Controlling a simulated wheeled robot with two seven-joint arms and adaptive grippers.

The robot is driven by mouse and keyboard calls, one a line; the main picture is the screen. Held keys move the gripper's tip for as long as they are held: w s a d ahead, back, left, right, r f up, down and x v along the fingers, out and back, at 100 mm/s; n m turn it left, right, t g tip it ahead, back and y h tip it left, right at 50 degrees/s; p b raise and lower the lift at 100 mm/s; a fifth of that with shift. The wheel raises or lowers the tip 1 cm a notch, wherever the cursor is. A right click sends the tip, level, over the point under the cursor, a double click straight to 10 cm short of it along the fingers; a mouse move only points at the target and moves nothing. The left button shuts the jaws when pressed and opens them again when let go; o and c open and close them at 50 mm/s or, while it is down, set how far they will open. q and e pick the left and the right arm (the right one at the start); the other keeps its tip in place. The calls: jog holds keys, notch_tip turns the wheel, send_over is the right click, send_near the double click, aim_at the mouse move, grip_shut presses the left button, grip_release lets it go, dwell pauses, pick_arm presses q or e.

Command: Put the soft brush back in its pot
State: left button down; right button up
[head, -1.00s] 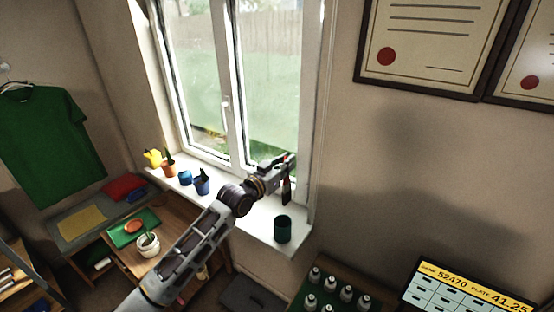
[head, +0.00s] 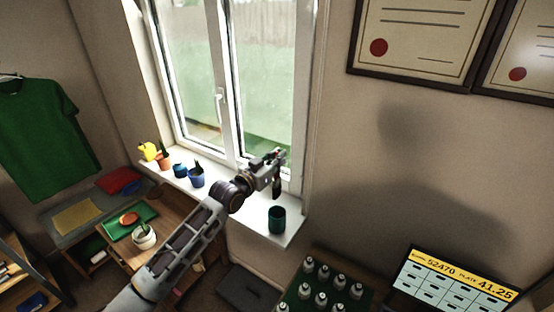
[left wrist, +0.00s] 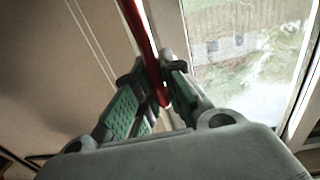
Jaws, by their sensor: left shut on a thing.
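My left gripper (head: 277,163) is shut on the soft brush (head: 277,189). The brush hangs below the fingers with its dark end down. Its red handle (left wrist: 148,55) shows between the green-padded fingers in the left wrist view (left wrist: 155,95). A dark green pot (head: 277,220) stands upright at the right end of the windowsill. The brush is above the pot and apart from it in the head view; its exact depth relative to the pot is unclear. My right gripper is not in view.
The white windowsill (head: 247,215) also carries a blue pot (head: 197,178), a smaller blue pot, an orange pot and a yellow watering can (head: 149,151) to the left. The window is behind the gripper. Several bottles (head: 320,299) stand below right.

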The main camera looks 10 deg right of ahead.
aim_at(274, 189)
pick_arm(q)
jog(key=shift+f, duration=0.15)
jog(key=shift+s+a+f+b, duration=0.1)
jog(key=shift+f+b, duration=1.05)
jog(key=shift+f, duration=0.35)
jog(key=shift+f+b, duration=1)
jog(key=shift+f, duration=0.5)
jog(key=shift+f+b, duration=0.8)
jog(key=shift+f, duration=0.65)
jog(key=shift+f+b, duration=0.5)
jog(key=shift+f, duration=0.75)
jog(key=shift+f, duration=0.1)
